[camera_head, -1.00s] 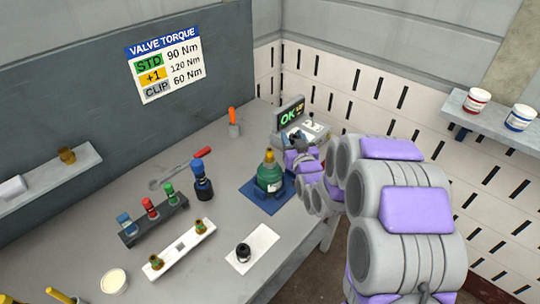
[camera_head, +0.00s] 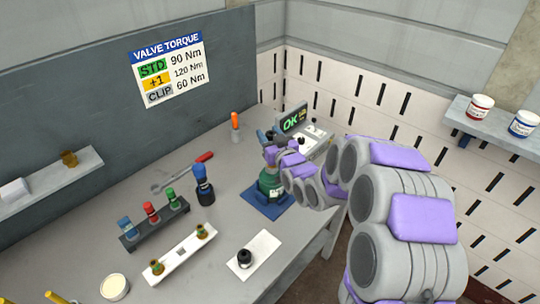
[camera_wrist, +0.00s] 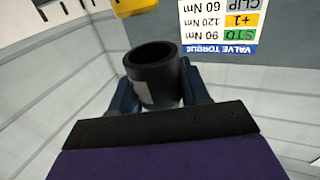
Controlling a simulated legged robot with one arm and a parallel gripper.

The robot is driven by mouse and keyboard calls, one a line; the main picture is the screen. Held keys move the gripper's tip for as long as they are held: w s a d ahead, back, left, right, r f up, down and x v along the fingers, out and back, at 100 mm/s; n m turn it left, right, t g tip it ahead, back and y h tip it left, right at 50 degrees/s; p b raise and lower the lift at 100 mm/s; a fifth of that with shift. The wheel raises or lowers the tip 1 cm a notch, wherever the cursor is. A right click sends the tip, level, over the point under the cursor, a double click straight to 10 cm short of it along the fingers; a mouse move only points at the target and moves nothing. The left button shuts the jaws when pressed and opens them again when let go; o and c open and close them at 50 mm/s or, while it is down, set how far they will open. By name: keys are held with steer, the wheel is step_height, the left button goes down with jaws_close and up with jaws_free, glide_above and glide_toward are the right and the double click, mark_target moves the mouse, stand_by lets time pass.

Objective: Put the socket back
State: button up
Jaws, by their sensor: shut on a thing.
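My gripper (camera_head: 268,137) is raised over the green gas cylinder (camera_head: 270,184), which stands upright on a blue base (camera_head: 262,208). In the wrist view my gripper (camera_wrist: 166,96) is shut on a black hollow socket (camera_wrist: 156,75), held between two dark blue fingers with its open end showing. The arm hides the top of the cylinder in the head view. A dark rack (camera_head: 160,231) holds blue, red and green pieces. A black round piece (camera_head: 245,256) stands on a white sheet (camera_head: 264,246) near the front.
A white holder (camera_head: 180,254) carries two brass valves. The tester (camera_head: 303,134) reads OK at the back right. A round white dish (camera_head: 114,287) sits front left.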

step_height(320, 180, down, 3)
steer(key=shift+f, duration=0.1)
steer(key=f, duration=0.1)
steer(key=s+f, duration=0.1)
steer(key=f+b, duration=0.1)
steer(key=shift+s+f, duration=0.25)
steer(key=shift+f, duration=0.15)
jaws_close()
steer(key=o, duration=0.7)
jaws_free()
steer(key=shift+w+f, duration=0.65)
steer(key=shift+w, duration=0.1)
steer(key=shift+o, duration=1)
steer(key=shift+w+r, duration=0.1)
steer(key=shift+r, duration=0.1)
steer(key=o, duration=0.3)
steer(key=shift+s+r, duration=0.25)
steer(key=shift+r, duration=0.25)
steer(key=shift+w, duration=0.15)
steer(key=shift+r, duration=0.1)
